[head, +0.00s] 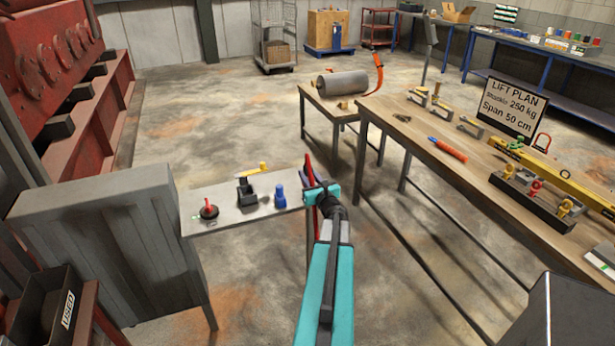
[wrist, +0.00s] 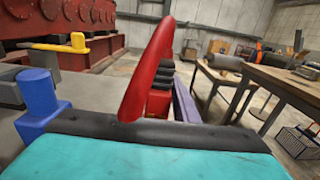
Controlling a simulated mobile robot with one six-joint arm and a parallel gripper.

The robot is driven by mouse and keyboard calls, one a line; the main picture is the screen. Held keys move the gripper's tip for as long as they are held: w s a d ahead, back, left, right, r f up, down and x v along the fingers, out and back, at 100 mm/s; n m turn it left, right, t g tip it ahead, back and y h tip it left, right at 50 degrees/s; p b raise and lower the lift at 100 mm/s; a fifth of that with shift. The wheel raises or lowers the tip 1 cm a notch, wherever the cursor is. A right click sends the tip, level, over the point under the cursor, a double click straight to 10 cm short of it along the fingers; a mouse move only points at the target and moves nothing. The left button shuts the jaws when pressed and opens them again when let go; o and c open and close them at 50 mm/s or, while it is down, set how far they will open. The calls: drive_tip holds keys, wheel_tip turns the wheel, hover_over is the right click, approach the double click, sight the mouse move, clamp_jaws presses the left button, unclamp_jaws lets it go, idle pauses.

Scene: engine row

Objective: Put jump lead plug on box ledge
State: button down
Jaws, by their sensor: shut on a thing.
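My gripper (head: 322,192) is at the right end of the box ledge (head: 232,222), a flat grey shelf beside the grey box (head: 100,235). It is shut on the red jump lead plug, which shows as a red body (wrist: 158,104) with black ribs behind the dark edge of my gripper in the wrist view. A curved red part (wrist: 148,70) rises in front of it. In the head view only slim red parts (head: 309,170) show at the gripper; the fingertips' grip is mostly hidden. I cannot tell whether the plug touches the ledge.
On the ledge stand a blue piece (head: 280,197) nearest my gripper, a black block (head: 246,193), a red-topped round switch (head: 208,208) and a yellow-handled piece (head: 254,170). A wooden workbench (head: 470,170) with tools is on the right.

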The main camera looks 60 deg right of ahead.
sight(310, 178)
drive_tip(key=shift+f, duration=0.1)
drive_tip(key=c, duration=1.4)
unclamp_jaws()
drive_tip(key=shift+r, duration=0.2)
drive_tip(key=shift+b+v, duration=0.35)
drive_tip(key=shift+v, duration=1.2)
drive_tip(key=b+v, duration=0.2)
drive_tip(key=v, duration=0.7)
drive_tip(key=shift+f, duration=0.1)
